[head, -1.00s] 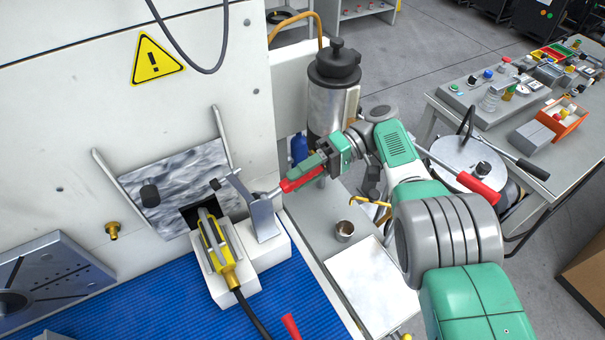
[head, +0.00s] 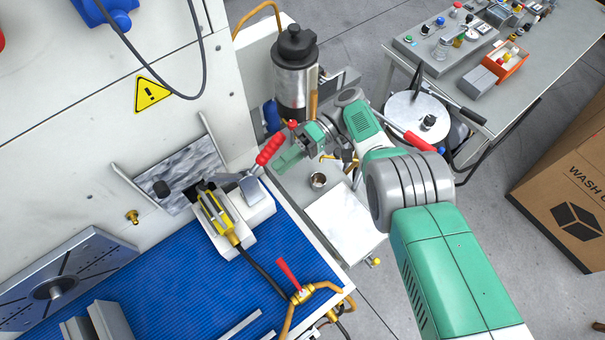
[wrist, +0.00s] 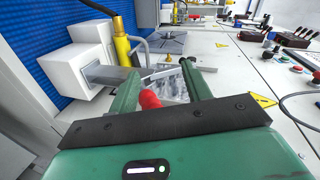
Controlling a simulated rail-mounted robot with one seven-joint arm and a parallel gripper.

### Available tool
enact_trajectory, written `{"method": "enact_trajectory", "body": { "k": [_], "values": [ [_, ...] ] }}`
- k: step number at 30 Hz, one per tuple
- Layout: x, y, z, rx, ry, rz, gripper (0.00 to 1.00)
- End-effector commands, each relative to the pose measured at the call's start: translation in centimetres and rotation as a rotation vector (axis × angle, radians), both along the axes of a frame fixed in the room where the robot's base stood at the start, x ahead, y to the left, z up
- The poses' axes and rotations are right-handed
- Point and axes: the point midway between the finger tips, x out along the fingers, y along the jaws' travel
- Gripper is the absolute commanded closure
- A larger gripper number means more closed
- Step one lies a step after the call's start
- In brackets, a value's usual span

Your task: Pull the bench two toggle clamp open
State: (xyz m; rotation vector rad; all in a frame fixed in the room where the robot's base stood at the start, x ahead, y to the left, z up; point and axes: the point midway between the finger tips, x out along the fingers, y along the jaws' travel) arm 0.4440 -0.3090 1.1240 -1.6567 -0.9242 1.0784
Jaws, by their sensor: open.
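The toggle clamp is on a white block at the bench's right end, with a grey metal bracket (head: 252,190) and a red-gripped handle (head: 270,150) slanting up to the right. My gripper (head: 288,160) is open just right of the handle in the head view. In the wrist view, the red handle end (wrist: 149,99) shows between the spread fingers of my gripper (wrist: 158,72), close to the palm. I cannot tell whether a finger touches it. The clamp's front arm is partly hidden near the yellow tool.
A yellow tool (head: 215,215) sits in a white holder beside the clamp. A steel canister (head: 294,80) stands behind my gripper, and a small metal cup (head: 318,180) is to its right. A red-levered brass valve (head: 298,293) is at the front edge. Blue mat (head: 180,275) covers the bench.

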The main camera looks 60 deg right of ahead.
Motion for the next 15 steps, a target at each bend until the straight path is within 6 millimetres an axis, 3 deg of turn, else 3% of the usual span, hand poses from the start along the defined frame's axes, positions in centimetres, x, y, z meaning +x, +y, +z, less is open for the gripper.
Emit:
{"method": "enact_trajectory", "body": {
  "k": [1,15],
  "values": [
    [-0.6,0.4,1.3,0.002,0.002,-0.001,0.51],
    [-6.4,4.5,1.8,0.002,0.001,-0.001,0.51]
  ]
}}
